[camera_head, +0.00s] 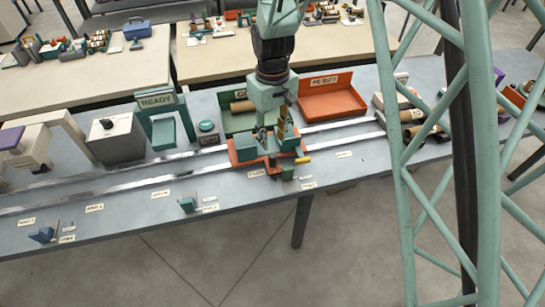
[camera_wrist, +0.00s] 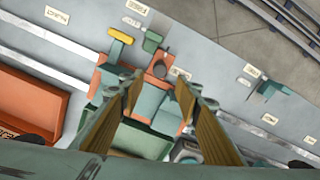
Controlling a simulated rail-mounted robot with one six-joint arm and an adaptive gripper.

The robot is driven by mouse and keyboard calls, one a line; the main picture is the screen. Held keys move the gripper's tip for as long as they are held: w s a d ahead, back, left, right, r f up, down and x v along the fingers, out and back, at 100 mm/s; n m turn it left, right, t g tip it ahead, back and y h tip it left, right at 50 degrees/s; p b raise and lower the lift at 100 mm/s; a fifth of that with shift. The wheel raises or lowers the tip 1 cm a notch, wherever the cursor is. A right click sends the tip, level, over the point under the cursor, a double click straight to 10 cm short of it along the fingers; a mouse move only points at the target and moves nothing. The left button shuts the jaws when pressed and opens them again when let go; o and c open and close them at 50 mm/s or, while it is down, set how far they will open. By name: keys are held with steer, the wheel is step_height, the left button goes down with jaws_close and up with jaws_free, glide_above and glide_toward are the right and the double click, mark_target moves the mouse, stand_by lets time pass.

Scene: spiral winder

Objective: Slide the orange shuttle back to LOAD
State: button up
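The orange shuttle (camera_head: 243,156) sits on the metal rails of the long grey table, right of the table's middle in the head view. It carries teal blocks and has a yellow handle (camera_head: 303,160) on its right side. My gripper (camera_head: 271,136) points down over the shuttle. In the wrist view its two fingers (camera_wrist: 158,92) are apart, with teal blocks showing between them. Whether they touch the shuttle is unclear. The small rail labels are too small to read.
The rails (camera_head: 130,180) run left along the table, with small stops (camera_head: 187,204) and (camera_head: 42,235) near the front edge. Behind stand a green READY frame (camera_head: 158,100), a green tray (camera_head: 237,121) and an orange REJECT tray (camera_head: 331,104). The rails left of the shuttle look clear.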

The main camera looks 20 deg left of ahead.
mark_target(272, 155)
steer(key=shift+f, duration=5.2)
steer(key=shift+c, duration=0.6)
jaws_close()
